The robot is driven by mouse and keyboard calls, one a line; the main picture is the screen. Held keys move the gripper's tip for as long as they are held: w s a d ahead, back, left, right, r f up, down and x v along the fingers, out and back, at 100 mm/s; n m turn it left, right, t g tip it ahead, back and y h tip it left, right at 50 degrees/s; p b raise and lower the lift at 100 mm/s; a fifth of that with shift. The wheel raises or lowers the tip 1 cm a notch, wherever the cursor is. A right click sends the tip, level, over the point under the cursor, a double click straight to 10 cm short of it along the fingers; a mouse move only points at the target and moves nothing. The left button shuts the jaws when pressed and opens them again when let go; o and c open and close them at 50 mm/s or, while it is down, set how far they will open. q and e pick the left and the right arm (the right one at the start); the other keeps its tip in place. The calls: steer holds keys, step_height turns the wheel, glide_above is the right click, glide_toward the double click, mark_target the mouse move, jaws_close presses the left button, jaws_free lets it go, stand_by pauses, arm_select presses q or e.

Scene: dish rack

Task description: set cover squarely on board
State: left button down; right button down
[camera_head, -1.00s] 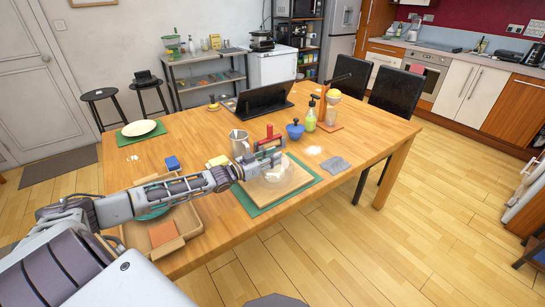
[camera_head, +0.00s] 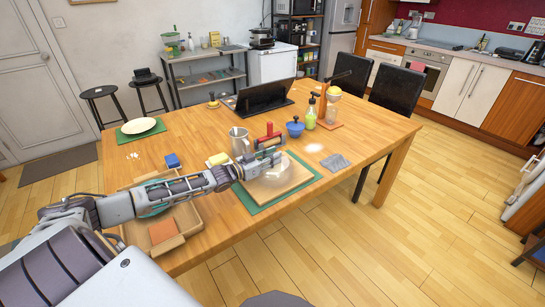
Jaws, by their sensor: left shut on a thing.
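The board (camera_head: 292,183) is a light wooden board lying on a green mat (camera_head: 309,186) near the table's front edge. A clear, whitish cover (camera_head: 279,170) shows faintly over the board's back left part. My left gripper (camera_head: 264,162) is over the board's back left side, shut on the cover. The gripper hides part of the cover and the board's left corner. The cover's see-through edges are hard to make out, so I cannot tell whether it touches the board. My right gripper is out of view.
A red-handled tool (camera_head: 270,133), a metal jug (camera_head: 239,142) and a blue bowl (camera_head: 295,128) stand close behind the board. A grey cloth (camera_head: 335,161) lies to its right. A wooden tray (camera_head: 190,219) is below my left arm. The table's right end is clear.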

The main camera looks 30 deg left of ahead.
arm_select(q)
steer(key=shift+f, duration=0.1)
steer(key=c, duration=1.1)
jaws_free()
steer(key=shift+c, duration=0.2)
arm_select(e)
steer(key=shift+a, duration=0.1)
